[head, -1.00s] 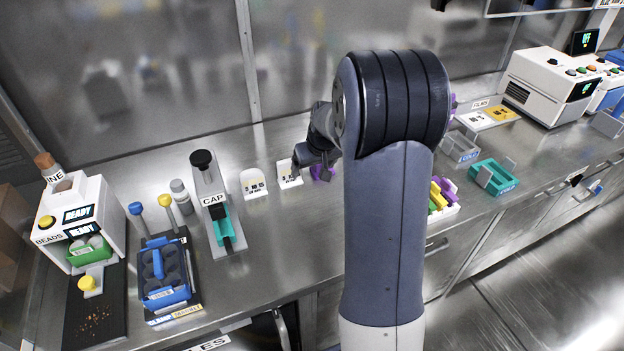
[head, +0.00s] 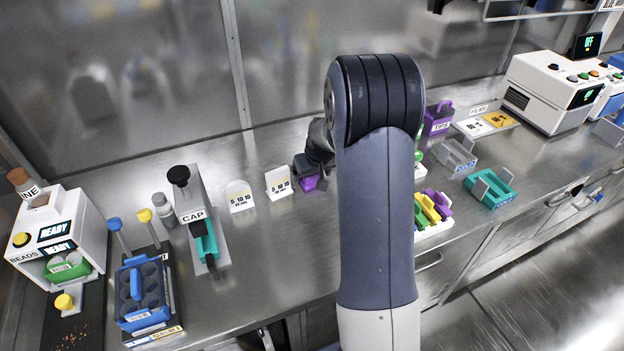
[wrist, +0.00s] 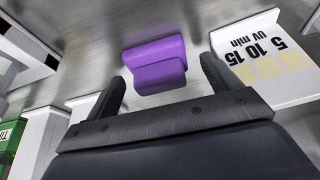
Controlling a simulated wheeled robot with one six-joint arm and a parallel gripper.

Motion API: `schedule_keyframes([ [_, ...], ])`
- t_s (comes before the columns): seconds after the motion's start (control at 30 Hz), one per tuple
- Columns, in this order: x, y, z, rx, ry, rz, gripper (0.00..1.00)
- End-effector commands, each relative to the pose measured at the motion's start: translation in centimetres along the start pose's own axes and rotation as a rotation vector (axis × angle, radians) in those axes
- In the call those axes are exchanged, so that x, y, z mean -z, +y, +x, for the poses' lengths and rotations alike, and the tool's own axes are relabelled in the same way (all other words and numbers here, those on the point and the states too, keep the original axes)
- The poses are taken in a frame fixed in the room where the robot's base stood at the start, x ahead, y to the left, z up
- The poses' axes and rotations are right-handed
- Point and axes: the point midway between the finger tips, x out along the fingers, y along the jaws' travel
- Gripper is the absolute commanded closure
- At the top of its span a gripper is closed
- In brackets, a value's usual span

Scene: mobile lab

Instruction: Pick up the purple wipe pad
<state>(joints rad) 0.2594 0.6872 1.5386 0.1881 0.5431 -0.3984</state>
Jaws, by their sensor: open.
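The purple wipe pad (wrist: 155,66) is a stepped purple block on the steel bench in the wrist view. It lies ahead of and between the two fingers of my gripper (wrist: 161,70). The fingers are apart with nothing held between them, and I cannot tell how far above the bench they are. In the head view, the purple pad (head: 309,184) shows partly below my dark gripper (head: 308,172), and my arm hides some of that area.
The cap press (head: 201,220) stands farther left. A tray of coloured pieces (head: 432,210) and a purple tips box (head: 437,118) are to the right.

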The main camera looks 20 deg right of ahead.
Motion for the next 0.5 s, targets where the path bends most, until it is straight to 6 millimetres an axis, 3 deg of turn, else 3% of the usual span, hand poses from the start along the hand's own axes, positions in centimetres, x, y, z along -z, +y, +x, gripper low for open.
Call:
schedule_keyframes([
  [0.1, 0.02, -0.01, -0.03, 0.0, 0.001, 0.0, 0.17],
  [0.5, 0.02, 0.0, -0.05, 0.0, 0.001, 0.0, 0.5],
])
